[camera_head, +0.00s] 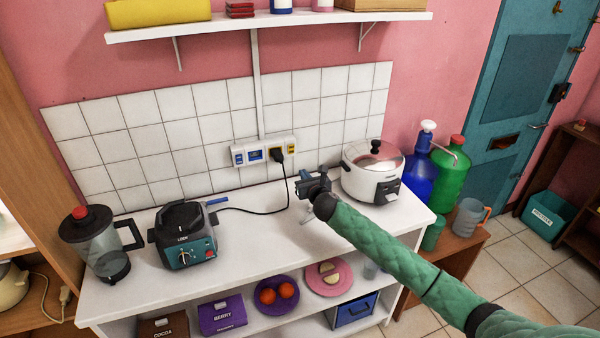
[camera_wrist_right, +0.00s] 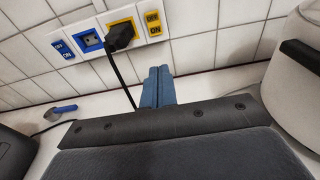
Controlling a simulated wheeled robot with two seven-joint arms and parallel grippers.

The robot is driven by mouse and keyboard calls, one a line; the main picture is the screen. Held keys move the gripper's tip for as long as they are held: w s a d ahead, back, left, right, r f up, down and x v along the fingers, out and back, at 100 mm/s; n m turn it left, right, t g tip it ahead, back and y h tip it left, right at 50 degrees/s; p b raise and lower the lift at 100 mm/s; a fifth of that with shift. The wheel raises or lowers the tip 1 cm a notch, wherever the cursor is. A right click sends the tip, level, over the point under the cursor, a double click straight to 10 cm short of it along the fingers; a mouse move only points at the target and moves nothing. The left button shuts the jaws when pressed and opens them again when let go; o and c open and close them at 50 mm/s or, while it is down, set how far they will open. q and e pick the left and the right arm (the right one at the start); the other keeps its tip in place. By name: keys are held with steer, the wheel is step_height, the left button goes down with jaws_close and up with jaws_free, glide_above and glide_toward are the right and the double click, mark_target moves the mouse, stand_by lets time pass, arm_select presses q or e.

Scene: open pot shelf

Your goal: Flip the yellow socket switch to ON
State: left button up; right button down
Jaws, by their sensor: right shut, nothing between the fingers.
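A white socket panel (camera_head: 264,151) is on the tiled wall behind the counter. It holds a blue switch (camera_wrist_right: 63,50), a blue socket (camera_wrist_right: 90,41), a yellow socket (camera_wrist_right: 121,15) and, at its right end, the yellow switch (camera_wrist_right: 153,23), marked OFF above ON. The yellow switch also shows small in the head view (camera_head: 291,147). Which way it is tipped I cannot tell. A black plug (camera_wrist_right: 121,37) sits in the yellow socket. My right gripper (camera_wrist_right: 157,88) is shut and empty, apart from the panel; in the wrist view its fingertips appear below the yellow switch. My left gripper is out of view.
The plug's black cord hangs beside my right fingers in the wrist view. A white rice cooker (camera_head: 372,172) stands to the right, a teal appliance (camera_head: 186,238) and a blender jug (camera_head: 97,243) to the left. The counter middle (camera_head: 262,228) is mostly clear. A shelf (camera_head: 290,25) hangs above.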

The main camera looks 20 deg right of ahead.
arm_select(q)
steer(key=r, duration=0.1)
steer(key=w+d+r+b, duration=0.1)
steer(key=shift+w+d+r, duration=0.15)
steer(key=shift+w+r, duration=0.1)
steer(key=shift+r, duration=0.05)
arm_select(e)
steer(key=s, duration=0.4)
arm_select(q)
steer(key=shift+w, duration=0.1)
arm_select(e)
steer(key=shift+w+f, duration=0.1)
steer(key=shift+f, duration=0.05)
